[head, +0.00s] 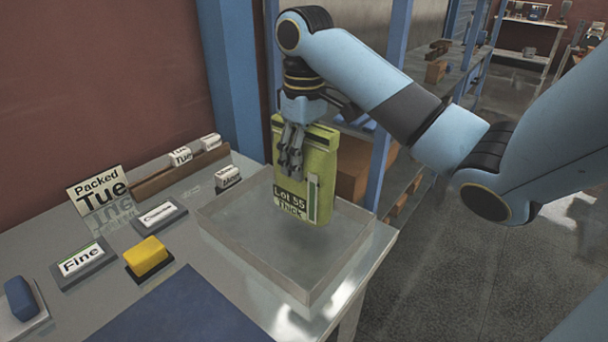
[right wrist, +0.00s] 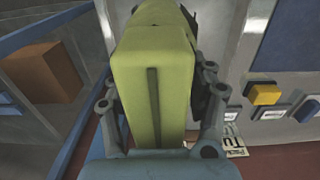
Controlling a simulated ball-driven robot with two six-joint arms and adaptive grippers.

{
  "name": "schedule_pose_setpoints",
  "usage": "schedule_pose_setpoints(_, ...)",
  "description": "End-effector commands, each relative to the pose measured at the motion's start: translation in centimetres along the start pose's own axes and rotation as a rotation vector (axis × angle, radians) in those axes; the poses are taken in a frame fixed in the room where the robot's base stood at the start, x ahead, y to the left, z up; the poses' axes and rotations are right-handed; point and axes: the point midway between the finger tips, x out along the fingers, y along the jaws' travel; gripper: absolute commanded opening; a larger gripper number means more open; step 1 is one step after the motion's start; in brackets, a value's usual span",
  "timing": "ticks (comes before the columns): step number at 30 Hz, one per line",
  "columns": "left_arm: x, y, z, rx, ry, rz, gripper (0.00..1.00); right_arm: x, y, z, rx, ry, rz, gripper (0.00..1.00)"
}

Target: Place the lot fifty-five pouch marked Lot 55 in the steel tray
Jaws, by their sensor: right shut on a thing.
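The yellow-green pouch (head: 305,190) carries a label reading "Lot 55" and "Thick". My right gripper (head: 291,165) is shut on its upper part. The pouch hangs upright over the steel tray (head: 262,263), towards its back right part. I cannot tell whether its lower edge touches the tray floor. In the right wrist view the pouch (right wrist: 153,85) sits between both fingers and fills the middle. The rest of the tray looks empty. My left gripper is not in view.
A yellow block (head: 147,256) on a dark base, a "Fine" plate (head: 82,261) and a blue block (head: 20,298) stand left of the tray. A "Packed Tue" sign (head: 98,190) and a wooden rack (head: 180,172) are behind. A blue shelf post (head: 385,130) stands right of the pouch.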

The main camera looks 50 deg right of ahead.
Motion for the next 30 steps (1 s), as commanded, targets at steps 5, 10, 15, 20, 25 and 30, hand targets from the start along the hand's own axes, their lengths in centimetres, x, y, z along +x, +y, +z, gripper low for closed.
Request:
schedule_pose_setpoints(5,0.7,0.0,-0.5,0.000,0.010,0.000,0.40,2.2,0.0,0.1,0.000,-0.002,0.000,0.12)
schedule_pose_setpoints(10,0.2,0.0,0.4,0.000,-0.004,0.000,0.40,3.8,0.0,0.0,0.000,0.000,0.001,0.12)
schedule_pose_setpoints(15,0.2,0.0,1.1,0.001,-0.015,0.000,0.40,3.8,0.0,0.0,0.000,0.001,0.002,0.12)
schedule_pose_setpoints(20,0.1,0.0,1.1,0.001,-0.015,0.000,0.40,4.1,0.0,0.0,0.000,0.000,0.001,0.57)
schedule_pose_setpoints(25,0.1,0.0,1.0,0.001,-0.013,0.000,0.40,4.1,0.0,0.0,0.000,0.000,0.001,0.79)
schedule_pose_setpoints(30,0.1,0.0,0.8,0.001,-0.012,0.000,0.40,4.1,0.0,0.1,0.000,0.000,0.001,0.80)
